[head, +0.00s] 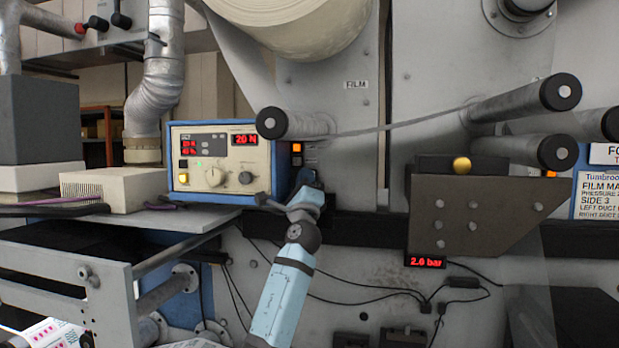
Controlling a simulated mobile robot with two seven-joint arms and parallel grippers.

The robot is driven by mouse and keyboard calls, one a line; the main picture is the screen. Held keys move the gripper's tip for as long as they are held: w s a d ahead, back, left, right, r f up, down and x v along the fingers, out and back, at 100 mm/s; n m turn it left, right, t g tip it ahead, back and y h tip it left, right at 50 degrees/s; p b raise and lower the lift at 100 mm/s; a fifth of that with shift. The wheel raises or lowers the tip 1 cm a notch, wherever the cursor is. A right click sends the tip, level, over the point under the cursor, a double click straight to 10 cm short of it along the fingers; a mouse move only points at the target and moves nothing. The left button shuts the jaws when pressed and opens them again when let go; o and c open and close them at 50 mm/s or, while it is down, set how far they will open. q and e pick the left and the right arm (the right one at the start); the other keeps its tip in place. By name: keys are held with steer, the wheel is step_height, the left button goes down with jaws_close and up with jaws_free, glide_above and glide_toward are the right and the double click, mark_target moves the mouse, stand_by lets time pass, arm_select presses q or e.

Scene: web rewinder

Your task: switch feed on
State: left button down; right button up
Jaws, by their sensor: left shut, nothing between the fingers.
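A small panel with an orange-lit switch (297,147) sits on the machine's grey face, just right of the blue-and-cream control box (222,160). I cannot read a feed label on it. My left gripper (306,175) is just below this panel, at the end of my light blue arm. It is shut and empty, and it hides the lower part of the panel. I cannot tell whether it touches anything. My right gripper is not in view.
A guide roller (290,123) juts out just above the switch panel. A large film roll (300,25) hangs higher up. A brown plate (475,215) with a brass knob projects at right. Cables (370,302) hang along the lower face. The grey face right of my gripper is fairly clear.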

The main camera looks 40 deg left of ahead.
arm_select(q)
steer(key=shift+s+d, duration=0.2)
steer(key=shift+s, duration=0.15)
steer(key=s+d+p, duration=0.3)
steer(key=s, duration=0.2)
steer(key=shift+s+p, duration=0.15)
steer(key=shift+p, duration=0.2)
stand_by(0.6)
